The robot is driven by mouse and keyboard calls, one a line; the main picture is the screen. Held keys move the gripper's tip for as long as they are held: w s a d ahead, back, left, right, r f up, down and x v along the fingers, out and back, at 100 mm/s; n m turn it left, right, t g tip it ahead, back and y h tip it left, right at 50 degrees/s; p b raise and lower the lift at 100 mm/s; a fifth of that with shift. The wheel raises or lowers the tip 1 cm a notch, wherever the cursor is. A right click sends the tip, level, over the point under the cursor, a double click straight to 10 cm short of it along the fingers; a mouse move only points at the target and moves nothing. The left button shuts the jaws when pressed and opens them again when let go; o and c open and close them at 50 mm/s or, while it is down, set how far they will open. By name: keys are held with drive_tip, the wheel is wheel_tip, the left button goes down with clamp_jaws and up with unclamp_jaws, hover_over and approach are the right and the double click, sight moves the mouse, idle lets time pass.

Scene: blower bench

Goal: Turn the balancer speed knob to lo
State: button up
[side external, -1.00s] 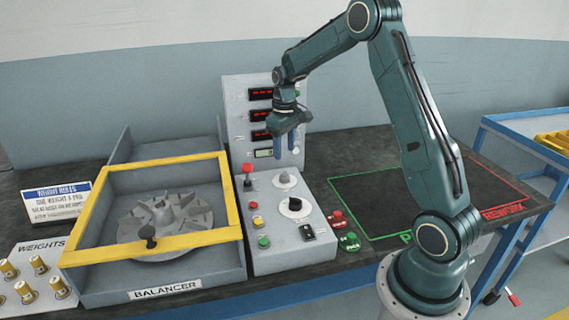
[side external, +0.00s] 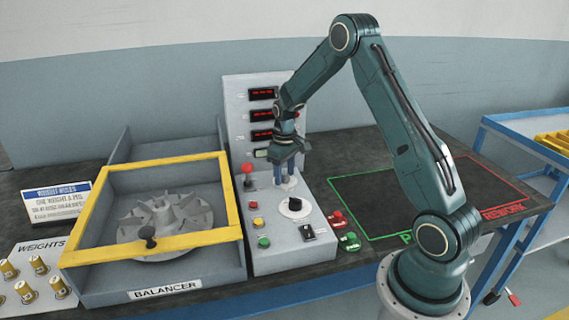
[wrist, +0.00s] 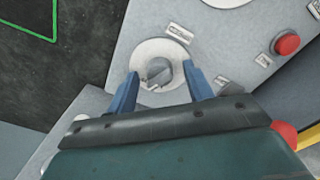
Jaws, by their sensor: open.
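A grey knob with a pointer ridge (wrist: 158,73) sits on a round pale dial on the control panel. The small labels around it are too blurred to read. My gripper (side external: 284,181) is open and points down over this knob, with its blue fingers close to the panel. In the wrist view my gripper (wrist: 160,70) has one finger on each side of the knob, with visible gaps. Contact cannot be made out. A second, black knob on a white dial (side external: 295,206) is nearer the panel's front.
A red ball-topped lever (side external: 247,170) stands just left of my gripper. Yellow, red and green buttons (side external: 263,242) line the panel's left. The display column (side external: 236,110) rises behind. The yellow-framed balancer cover (side external: 228,200) is at left, and the marked mat (side external: 380,200) at right is clear.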

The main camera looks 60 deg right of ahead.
drive_tip(key=c, duration=0.9)
drive_tip(key=shift+c, duration=0.2)
drive_tip(key=shift+n, duration=0.4)
drive_tip(key=n, duration=0.9)
drive_tip(key=o, duration=0.9)
drive_tip(key=shift+o, duration=0.2)
